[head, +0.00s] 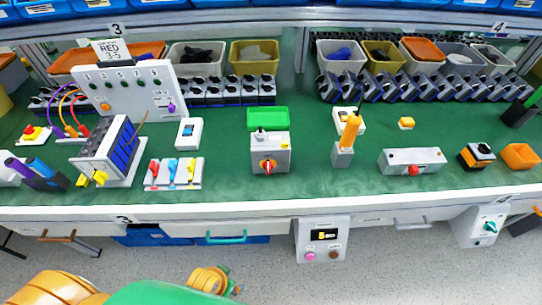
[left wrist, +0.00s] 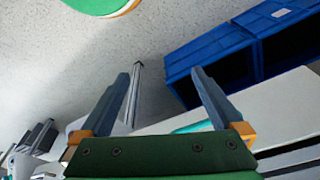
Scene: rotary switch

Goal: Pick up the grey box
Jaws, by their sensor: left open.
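A grey box (head: 269,158) with a red and yellow rotary switch on its front stands upright on the green bench top, near the middle in the head view. A longer, low grey box (head: 412,161) with a red button lies further right. I cannot tell which of them the task means. My left gripper (left wrist: 160,72) shows in the left wrist view with its two fingers spread apart and nothing between them. It is over the floor by the bench front, away from both boxes. Neither box can be made out in the left wrist view. My right gripper is not in view.
A green bin (head: 267,118) sits behind the rotary-switch box. A three-switch panel (head: 173,174) stands to its left, and a grey stand with an orange handle (head: 349,134) to its right. Blue crates (left wrist: 217,55) lie under the bench. The white bench edge (head: 270,207) runs across the front.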

